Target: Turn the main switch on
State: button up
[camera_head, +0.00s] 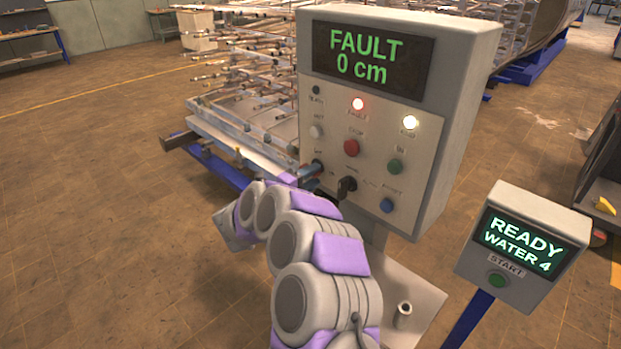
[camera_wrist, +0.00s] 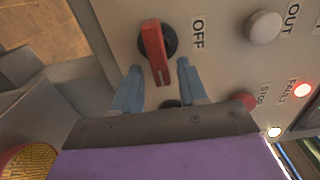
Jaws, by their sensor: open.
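The main switch (camera_wrist: 153,50) is a red bar handle on a round black base in the wrist view. The handle runs roughly up and down in that picture, with the label OFF to its right. My gripper (camera_wrist: 159,68) is open, one blue finger on each side of the handle's lower end. I cannot tell whether either finger touches it. In the head view my gripper (camera_head: 309,172) is at the lower left of the control panel (camera_head: 375,140), and its fingers and arm mostly hide the switch.
The panel display (camera_head: 368,58) reads FAULT 0 cm, with a red lamp (camera_head: 358,104) and a white lamp (camera_head: 410,122) lit. A key switch (camera_head: 347,186) and a blue button (camera_head: 387,205) are near my gripper. A smaller box (camera_head: 520,250) reading READY WATER 4 stands right.

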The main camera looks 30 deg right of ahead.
jog(key=shift+a, duration=0.1)
jog(key=p+v, duration=0.3)
jog(key=v, duration=1.4)
jog(key=shift+a, duration=0.15)
